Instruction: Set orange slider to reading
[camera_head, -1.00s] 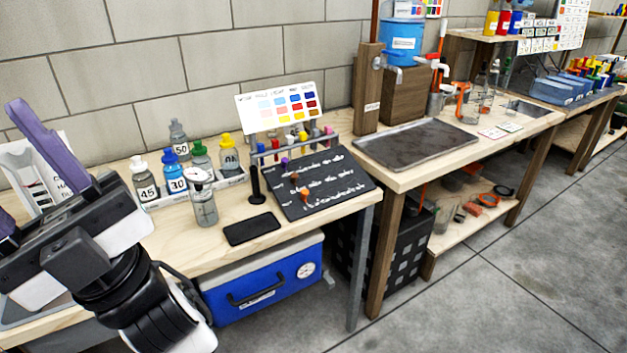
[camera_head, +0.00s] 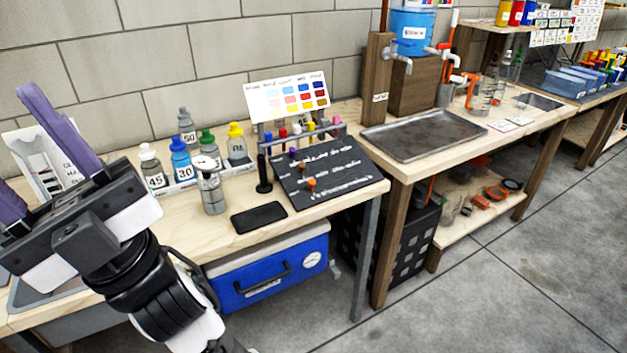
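The orange slider (camera_head: 311,184) is a small knob on the front row of a black sloped panel (camera_head: 345,182) with white scale markings. The panel stands on the wooden bench, right of the middle of the left table. A purple knob (camera_head: 292,153) and another orange-brown knob (camera_head: 301,166) sit on the rows behind. The readings are too small to make out. My gripper (camera_head: 32,155) is at the far left with two purple fingers spread apart. It is open, seems empty, and is well away from the panel.
Several labelled bottles (camera_head: 181,160) stand in a rack left of the panel, with a grey bottle (camera_head: 211,190) in front. A black stand (camera_head: 263,172) and a dark flat pad (camera_head: 259,217) lie between. A colour chart (camera_head: 288,98) stands behind. A metal tray (camera_head: 423,138) is on the right bench.

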